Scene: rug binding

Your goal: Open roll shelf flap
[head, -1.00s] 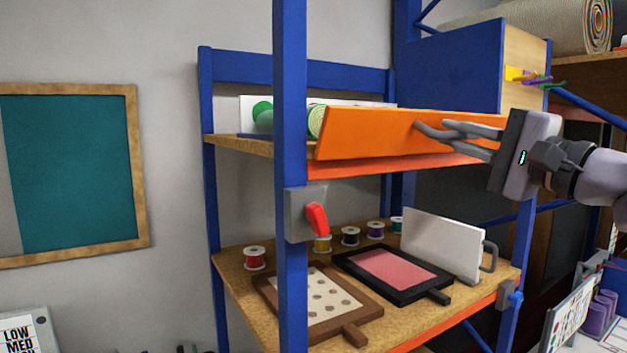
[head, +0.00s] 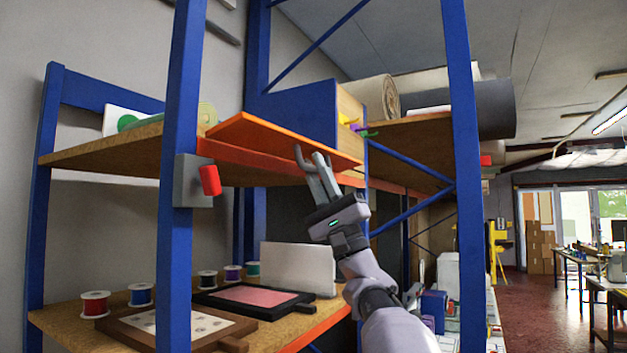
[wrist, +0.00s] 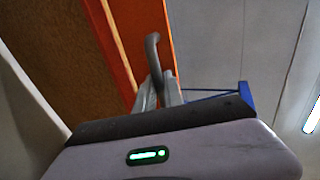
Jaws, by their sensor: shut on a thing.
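The roll shelf flap (head: 270,132) is an orange panel at the front of the upper shelf, now leaning well down from upright. My gripper (head: 316,165) is at its front right part in the head view, fingers closed there. In the wrist view, the flap (wrist: 155,22) shows as an orange strip beyond my gripper (wrist: 160,92). A grey hooked piece lies at the fingertips; I cannot tell if it is a finger or a handle. The exact grip spot is partly hidden.
Blue posts (head: 181,190) frame the shelves. A grey box with a red knob (head: 210,180) is on the near post. The lower shelf holds thread spools (head: 95,303), framed boards and a white panel (head: 297,268). Large rolls (head: 372,97) lie at upper right.

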